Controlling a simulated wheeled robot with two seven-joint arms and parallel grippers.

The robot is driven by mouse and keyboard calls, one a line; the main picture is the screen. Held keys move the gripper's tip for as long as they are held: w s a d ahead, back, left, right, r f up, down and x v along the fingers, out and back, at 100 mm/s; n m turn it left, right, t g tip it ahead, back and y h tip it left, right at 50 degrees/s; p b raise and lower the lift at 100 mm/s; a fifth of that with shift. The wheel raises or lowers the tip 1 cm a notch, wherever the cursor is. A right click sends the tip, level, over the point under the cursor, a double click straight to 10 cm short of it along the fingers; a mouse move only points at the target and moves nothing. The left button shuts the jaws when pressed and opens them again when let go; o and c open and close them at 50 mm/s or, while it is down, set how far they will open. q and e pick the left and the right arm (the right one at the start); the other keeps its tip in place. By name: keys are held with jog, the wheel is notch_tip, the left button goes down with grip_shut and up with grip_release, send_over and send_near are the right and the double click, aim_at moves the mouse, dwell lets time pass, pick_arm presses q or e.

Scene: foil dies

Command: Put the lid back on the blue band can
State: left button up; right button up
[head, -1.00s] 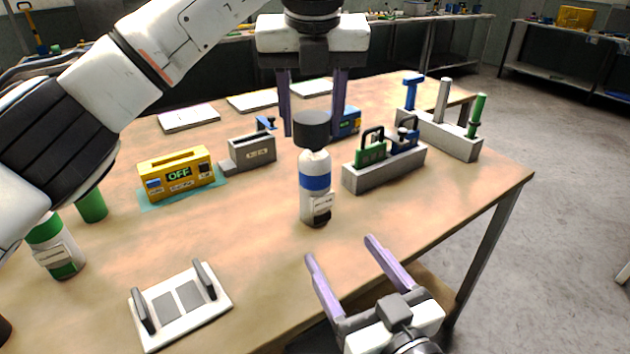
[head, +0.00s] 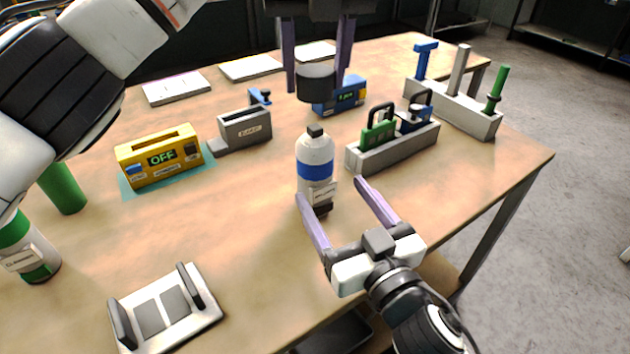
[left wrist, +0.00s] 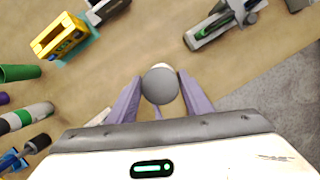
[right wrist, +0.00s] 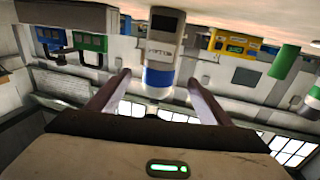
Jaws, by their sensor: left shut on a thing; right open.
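The blue band can (head: 315,150) stands upright on the table, white with a blue band, a tag and a small dark neck. My left gripper (head: 317,80) is shut on the dark grey lid (head: 317,90) and holds it above the can, with a gap between. In the left wrist view the lid (left wrist: 160,86) sits between the fingers and hides most of what is below. My right gripper (head: 332,195) is open, low at the can's near side. In the right wrist view the can (right wrist: 160,60) shows between its fingers, contact unclear.
A grey holder (head: 395,148) with green and blue padlock-like pieces stands right of the can. A yellow box reading OFF (head: 158,158) and a grey block (head: 245,128) stand left. A white plate with two dark bars (head: 165,310) lies front left. Table around the can is mostly clear.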

aim_at(322, 179)
jog(key=x, duration=0.9)
jog(key=shift+s, duration=0.1)
jog(key=c, duration=1.6)
pick_arm(q)
jog(key=shift+f, duration=2.5)
jog(key=shift+f, duration=0.1)
jog(key=shift+f, duration=0.8)
jog(key=shift+f, duration=0.55)
pick_arm(e)
jog(key=shift+f, duration=0.1)
pick_arm(q)
jog(key=o, duration=1.1)
